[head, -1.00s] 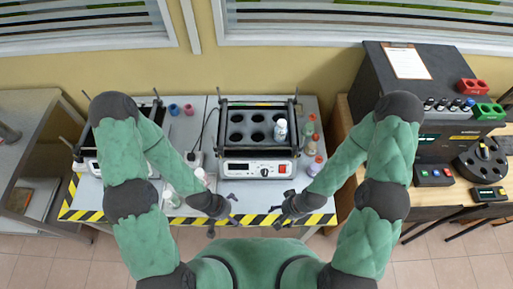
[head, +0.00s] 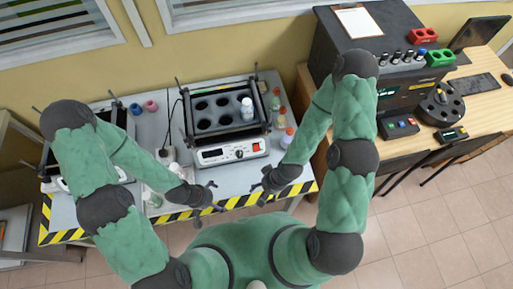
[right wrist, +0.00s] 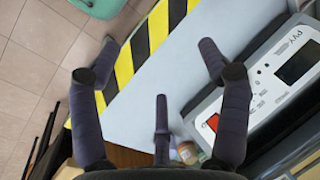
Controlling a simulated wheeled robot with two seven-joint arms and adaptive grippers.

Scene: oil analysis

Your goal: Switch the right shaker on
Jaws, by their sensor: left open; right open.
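The right shaker (head: 233,152) is a white-fronted box with a black rack of round holes, standing on the grey table. Its front has a display, a knob and a red switch (head: 256,147). In the right wrist view, the shaker panel (right wrist: 262,72) is at the right, with a dark display and the red switch (right wrist: 213,122) partly behind a finger. A white-capped bottle (head: 247,108) stands in the rack. My right gripper (head: 262,188) is open and empty, in front of the shaker near the striped edge. My left gripper (head: 217,196) is open and empty, left of it.
Another shaker (head: 128,122) at the left is partly hidden by my left arm. Small bottles (head: 287,136) stand right of the right shaker, and more (head: 150,197) at front left. A yellow-black striped edge (head: 240,201) borders the table. A dark instrument (head: 395,95) stands right.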

